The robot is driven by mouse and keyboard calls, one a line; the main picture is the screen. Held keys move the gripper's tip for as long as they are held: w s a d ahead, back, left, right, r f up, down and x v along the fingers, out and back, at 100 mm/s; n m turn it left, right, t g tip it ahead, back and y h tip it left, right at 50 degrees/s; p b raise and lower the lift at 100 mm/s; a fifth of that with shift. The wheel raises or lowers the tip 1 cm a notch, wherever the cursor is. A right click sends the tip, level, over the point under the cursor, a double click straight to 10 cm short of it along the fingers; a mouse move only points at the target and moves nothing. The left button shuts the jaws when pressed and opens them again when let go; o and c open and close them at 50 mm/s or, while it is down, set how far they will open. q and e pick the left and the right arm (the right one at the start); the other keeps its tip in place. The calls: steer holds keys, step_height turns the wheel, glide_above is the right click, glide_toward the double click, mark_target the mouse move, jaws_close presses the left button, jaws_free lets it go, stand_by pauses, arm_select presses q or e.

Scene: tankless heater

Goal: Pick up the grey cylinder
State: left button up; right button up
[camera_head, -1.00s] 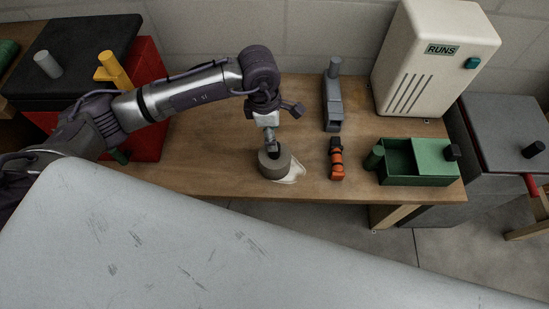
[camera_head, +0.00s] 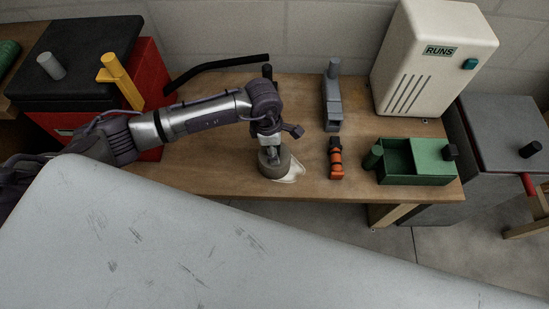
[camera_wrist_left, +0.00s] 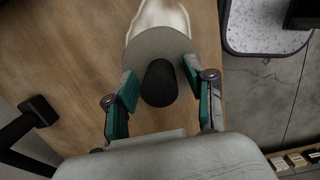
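A squat grey cylinder (camera_head: 275,170) stands on the wooden table, with a pale cloth-like patch beside it. In the left wrist view it shows as a grey disc (camera_wrist_left: 160,44) with a dark upright knob (camera_wrist_left: 160,82) on it. My left gripper (camera_head: 270,151) is right above it, pointing down. In the left wrist view its fingers (camera_wrist_left: 162,90) are open, one on each side of the knob, with visible gaps. My right gripper is not in view.
Right of my gripper are an orange-and-black tool (camera_head: 336,160), a grey block-like tool (camera_head: 332,105) and a green tray (camera_head: 416,181). A white heater (camera_head: 428,60) stands behind. A black rod (camera_head: 215,64) lies behind my arm; a yellow handle (camera_head: 120,80) stands left.

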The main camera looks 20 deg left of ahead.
arm_select(q)
jaws_close()
steer(key=shift+r, duration=0.15)
steer(key=shift+r, duration=0.55)
step_height(320, 180, up, 3)
steer(key=shift+w+f+b, duration=0.1)
steer(key=shift+b, duration=0.3)
steer(key=s+d+r, duration=0.2)
steer(key=d+r, duration=0.1)
steer(key=d, duration=0.2)
steer(key=s+d+r+b, duration=0.1)
steer(key=s+d+r, duration=0.1)
steer(key=d+r, duration=0.2)
steer(key=shift+s+d+b, duration=0.3)
steer(key=shift+s+d, duration=0.05)
steer(key=shift+d, duration=0.55)
